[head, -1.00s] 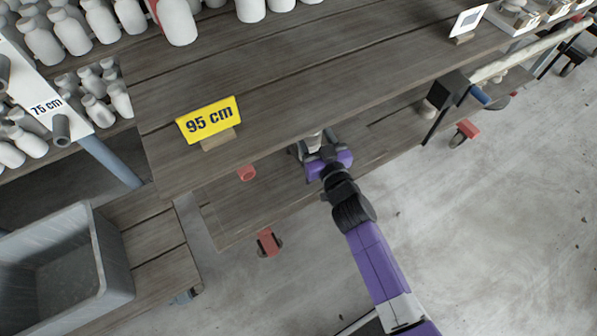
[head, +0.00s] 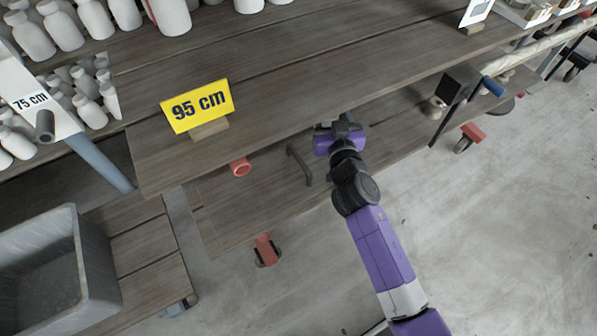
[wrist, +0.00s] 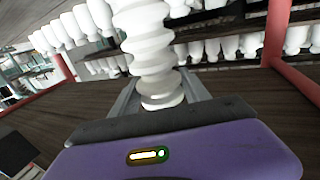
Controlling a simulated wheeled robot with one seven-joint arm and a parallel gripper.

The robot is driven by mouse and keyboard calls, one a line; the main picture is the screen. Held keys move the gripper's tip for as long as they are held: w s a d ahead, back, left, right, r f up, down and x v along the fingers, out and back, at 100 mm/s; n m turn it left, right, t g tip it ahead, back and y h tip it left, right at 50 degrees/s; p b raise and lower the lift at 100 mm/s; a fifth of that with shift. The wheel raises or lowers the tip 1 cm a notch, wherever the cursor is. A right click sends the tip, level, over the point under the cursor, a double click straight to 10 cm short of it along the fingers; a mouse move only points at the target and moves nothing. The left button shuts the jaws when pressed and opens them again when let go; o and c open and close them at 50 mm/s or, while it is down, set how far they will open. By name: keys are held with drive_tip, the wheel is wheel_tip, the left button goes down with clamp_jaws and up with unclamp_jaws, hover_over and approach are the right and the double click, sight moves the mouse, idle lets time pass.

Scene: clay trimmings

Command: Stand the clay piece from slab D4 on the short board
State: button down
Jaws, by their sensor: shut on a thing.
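My gripper (head: 338,126) is at the front edge of the upper board, above the lower board, with its fingertips hidden in the head view. In the wrist view its two grey fingers are shut on a white clay piece (wrist: 150,50) with a wavy, ribbed side. The piece stands up out of the fingers, and its top is cut off by the picture edge. In the head view the piece is hidden. I cannot tell which surface is the short board, and no D4 label is readable.
The upper board (head: 300,85) bears a yellow 95 cm sign (head: 198,106). The lower board (head: 225,215) bears a dark handle (head: 299,165); a red tube end (head: 240,167) shows nearby. White bottles (head: 95,18) stand at the back left. A grey bin (head: 95,262) is at the lower left.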

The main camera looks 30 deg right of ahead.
drive_tip(key=d+r+m+g+h+b, duration=0.1)
drive_tip(key=d+m+g+h+b, duration=0.2)
drive_tip(key=d+b, duration=0.35)
wheel_tip(320, 180, down, 9)
drive_tip(key=h+b, duration=0.1)
drive_tip(key=b, duration=0.3)
drive_tip(key=shift+t, duration=0.3)
drive_tip(key=shift+f+b, duration=0.2)
drive_tip(key=shift+b, duration=0.25)
drive_tip(key=c, duration=0.5)
unclamp_jaws()
drive_tip(key=v, duration=1.2)
drive_tip(key=shift+a, duration=0.15)
